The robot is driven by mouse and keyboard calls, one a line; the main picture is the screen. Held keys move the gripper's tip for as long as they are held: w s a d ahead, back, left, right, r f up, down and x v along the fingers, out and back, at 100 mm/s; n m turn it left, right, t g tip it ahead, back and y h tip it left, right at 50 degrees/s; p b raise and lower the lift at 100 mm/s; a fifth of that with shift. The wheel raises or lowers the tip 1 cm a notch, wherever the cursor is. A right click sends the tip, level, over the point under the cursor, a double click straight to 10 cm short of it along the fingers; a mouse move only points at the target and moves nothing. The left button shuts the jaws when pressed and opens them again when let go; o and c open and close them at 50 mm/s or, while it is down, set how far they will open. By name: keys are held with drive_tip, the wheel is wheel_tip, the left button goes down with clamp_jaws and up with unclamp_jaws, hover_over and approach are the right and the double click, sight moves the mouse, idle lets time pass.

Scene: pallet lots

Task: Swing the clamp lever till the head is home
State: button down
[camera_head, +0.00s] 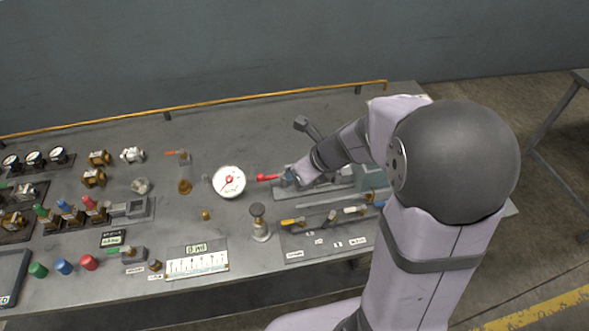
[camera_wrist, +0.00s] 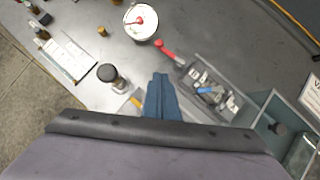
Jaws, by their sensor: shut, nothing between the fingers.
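A red-handled lever (camera_head: 267,177) sticks out to the left from a grey metal fixture on the bench. In the wrist view the red lever (camera_wrist: 166,49) points up and left from the fixture (camera_wrist: 205,85), which has bright metal parts and a blue piece on it. I cannot tell which part is the clamp head or whether it is seated. My gripper (camera_head: 288,178) is low over the fixture, near the lever's inner end, in the head view. Its blue fingers (camera_wrist: 158,80) are shut and empty in the wrist view, apart from the red handle. My arm hides part of the fixture.
A dark-knobbed post (camera_head: 259,215) and a panel with small handles (camera_head: 310,240) stand in front. A grey open box (camera_wrist: 262,112) is right of the fixture. A yellow rail (camera_head: 230,102) runs behind.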

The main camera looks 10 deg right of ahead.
drive_tip(key=s+d+f+m+t+y+b, duration=0.1)
drive_tip(key=d+f+m+y+b, duration=0.1)
drive_tip(key=f+m+y+b, duration=0.45)
drive_tip(key=d+f+m+t+y+b, duration=0.1)
drive_tip(key=d+m+y+b, duration=0.15)
drive_tip(key=m, duration=0.65)
drive_tip(key=shift+w+d+p+x, duration=0.25)
drive_tip(key=shift+p+x, duration=0.35)
drive_tip(key=shift+x, duration=1.55)
drive_tip(key=shift+w+d+p+x, duration=0.15)
drive_tip(key=shift+w+p+x, duration=0.35)
drive_tip(key=shift+x, duration=1.65)
drive_tip(key=shift+w+d+p+x, duration=0.2)
drive_tip(key=shift+p+x, duration=0.5)
drive_tip(key=shift+x, duration=1.5)
